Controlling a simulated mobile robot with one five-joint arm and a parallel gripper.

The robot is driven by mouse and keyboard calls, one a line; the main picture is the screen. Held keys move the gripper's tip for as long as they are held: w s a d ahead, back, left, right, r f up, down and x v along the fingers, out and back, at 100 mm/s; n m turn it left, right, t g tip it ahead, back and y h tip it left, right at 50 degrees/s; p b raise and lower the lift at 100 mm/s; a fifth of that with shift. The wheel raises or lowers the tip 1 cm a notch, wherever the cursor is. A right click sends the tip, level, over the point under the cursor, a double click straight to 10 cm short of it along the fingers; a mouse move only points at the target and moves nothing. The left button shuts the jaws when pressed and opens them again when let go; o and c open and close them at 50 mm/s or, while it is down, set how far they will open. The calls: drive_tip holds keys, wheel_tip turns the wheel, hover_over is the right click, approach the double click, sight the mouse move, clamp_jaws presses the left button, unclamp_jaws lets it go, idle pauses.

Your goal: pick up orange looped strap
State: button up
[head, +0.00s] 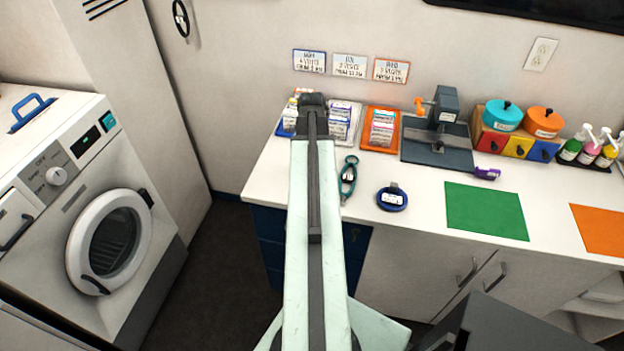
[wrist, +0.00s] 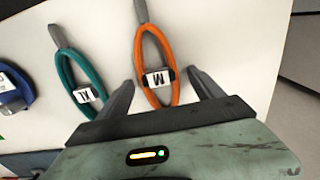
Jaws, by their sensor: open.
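The orange looped strap (wrist: 138,47) lies on the white counter in the wrist view, with a grey end at its top and a white tag marked M. My gripper (wrist: 158,88) is open, and its two dark fingers reach to either side of the loop's lower part. The strap is not held. I cannot tell the height of the fingers over the counter. In the head view my arm hides the strap, and the gripper's fingers do not show there.
A teal looped strap (wrist: 70,72), tagged XL, lies left of the orange one; it also shows in the head view (head: 348,177). A blue round item (head: 392,198) lies beside it. Green (head: 486,211) and orange (head: 603,229) mats lie to the right. Trays and a grey stand (head: 440,125) line the wall.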

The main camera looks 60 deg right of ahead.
drive_tip(key=c, duration=1.6)
drive_tip(key=shift+o, duration=0.2)
wheel_tip(320, 180, up, 10)
drive_tip(key=p, duration=1)
